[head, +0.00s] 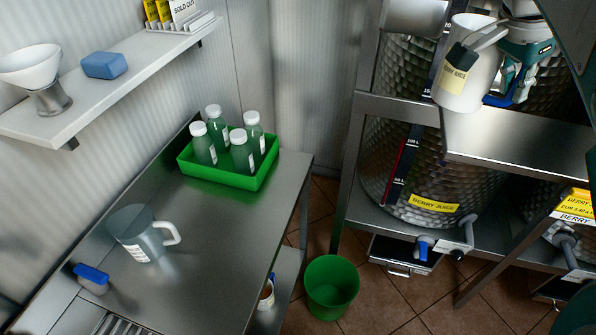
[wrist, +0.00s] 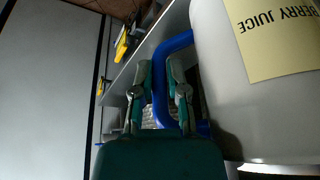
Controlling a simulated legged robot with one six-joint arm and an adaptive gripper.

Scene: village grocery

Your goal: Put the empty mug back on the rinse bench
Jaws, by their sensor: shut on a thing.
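A white mug (head: 468,88) with a pale "BERRY JUICE" label and a blue handle is at the upper right of the head view. My gripper (head: 508,88) is beside it, shut on the blue handle. In the wrist view the fingers (wrist: 160,95) close around the handle (wrist: 176,42), with the mug (wrist: 245,110) to their right. The mug's inside is not visible. It appears in front of or above the steel rack shelf; I cannot tell whether it touches. A steel bench (head: 205,215) is on the left, apart from my gripper; I cannot confirm it is the rinse bench.
On the bench are a green tray (head: 228,180) of bottles, a clear jug (head: 140,238) and a blue-topped item (head: 92,278). A green bin (head: 331,285) stands between bench and rack (head: 530,140). A wall shelf (head: 110,88) overhangs the bench. Bench middle is bare.

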